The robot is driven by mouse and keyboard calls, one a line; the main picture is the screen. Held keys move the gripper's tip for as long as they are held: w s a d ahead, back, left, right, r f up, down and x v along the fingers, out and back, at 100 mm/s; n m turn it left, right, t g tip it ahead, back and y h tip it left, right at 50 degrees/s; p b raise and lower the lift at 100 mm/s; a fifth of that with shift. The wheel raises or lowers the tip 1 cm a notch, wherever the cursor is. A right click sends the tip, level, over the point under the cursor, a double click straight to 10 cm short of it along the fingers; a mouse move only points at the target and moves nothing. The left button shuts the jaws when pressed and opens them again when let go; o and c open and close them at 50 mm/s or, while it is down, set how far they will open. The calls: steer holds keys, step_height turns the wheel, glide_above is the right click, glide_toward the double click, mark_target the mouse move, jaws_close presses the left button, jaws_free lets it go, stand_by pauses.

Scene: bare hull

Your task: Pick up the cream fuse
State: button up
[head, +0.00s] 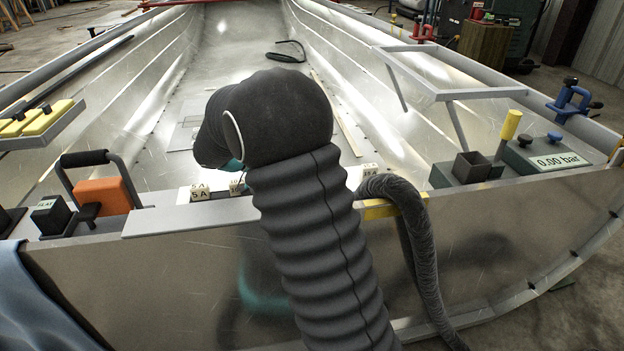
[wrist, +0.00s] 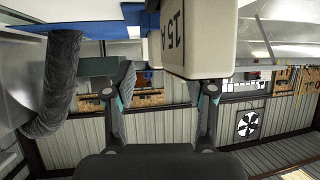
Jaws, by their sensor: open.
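Several cream fuses sit on the pale ledge across the hull. One marked 5 A (head: 199,193) is left of my arm, another (head: 236,187) is partly hidden beside my sleeve, and one (head: 370,170) is right of my arm. In the wrist view, a large cream fuse marked 15 A (wrist: 199,40) looms close at the top. My gripper (wrist: 166,84) is open and empty, its two fingers spread. The fuse's lower end appears close to the right finger; whether they touch I cannot tell. In the head view my arm hides most of the gripper.
An orange block (head: 103,196) with a black handle stands left on the ledge. Yellow blocks (head: 45,118) lie on a rack further left. A grey hose (head: 412,220) hangs over the ledge.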

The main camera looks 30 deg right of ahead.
steer(key=shift+x, duration=0.9)
jaws_close()
steer(key=shift+r, duration=0.1)
